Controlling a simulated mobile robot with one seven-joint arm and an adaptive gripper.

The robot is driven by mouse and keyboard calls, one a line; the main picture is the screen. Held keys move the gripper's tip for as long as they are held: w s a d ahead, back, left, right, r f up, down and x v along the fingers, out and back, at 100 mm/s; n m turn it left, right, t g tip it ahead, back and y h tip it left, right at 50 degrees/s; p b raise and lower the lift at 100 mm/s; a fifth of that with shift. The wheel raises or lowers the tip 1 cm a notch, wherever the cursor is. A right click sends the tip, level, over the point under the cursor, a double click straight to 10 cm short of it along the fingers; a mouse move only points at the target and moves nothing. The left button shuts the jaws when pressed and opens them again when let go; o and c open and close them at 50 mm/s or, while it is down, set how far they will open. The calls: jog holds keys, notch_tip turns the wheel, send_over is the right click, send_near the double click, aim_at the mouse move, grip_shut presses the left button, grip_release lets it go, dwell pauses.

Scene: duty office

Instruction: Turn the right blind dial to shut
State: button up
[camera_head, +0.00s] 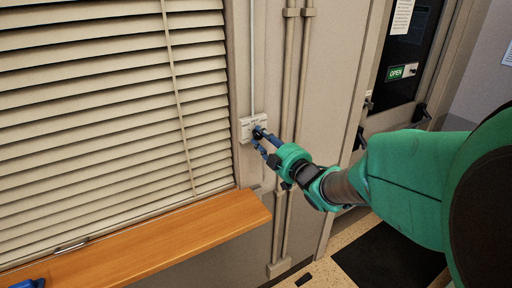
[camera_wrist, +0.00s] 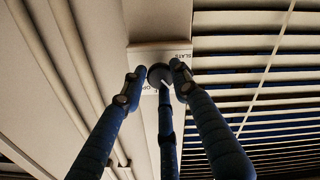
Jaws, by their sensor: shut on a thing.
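The right blind dial is a dark round knob (camera_wrist: 157,73) on a pale wall plate (camera_head: 245,125) beside the blind. In the wrist view the plate carries the word SLATS and another label, partly hidden, that starts with OP. A white pointer line on the knob slants down and right in that view. My gripper (camera_head: 261,137) has blue fingers; in the wrist view its fingertips (camera_wrist: 159,82) close around the knob from both sides and below. The blind (camera_head: 100,110) has tilted beige slats, with dark gaps between them in the wrist view.
A wooden sill (camera_head: 150,240) juts out below the blind. Vertical pipes (camera_head: 289,75) run up the wall right of the plate. A door with a green OPEN sign (camera_head: 396,73) stands farther right. A blue object (camera_head: 28,284) lies at the lower left edge.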

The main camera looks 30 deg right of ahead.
jog(key=shift+f+n+b, duration=0.2)
jog(key=shift+n+b, duration=0.35)
jog(key=shift+n, duration=0.4)
jog(key=shift+f+n+b, duration=0.15)
jog(key=shift+n+b, duration=0.35)
jog(key=shift+n, duration=0.45)
jog(key=o, duration=1.1)
jog(key=shift+d, duration=0.1)
jog(key=shift+r, duration=0.15)
jog(key=shift+r, duration=0.1)
jog(key=s, duration=0.7)
jog(key=shift+s, duration=0.3)
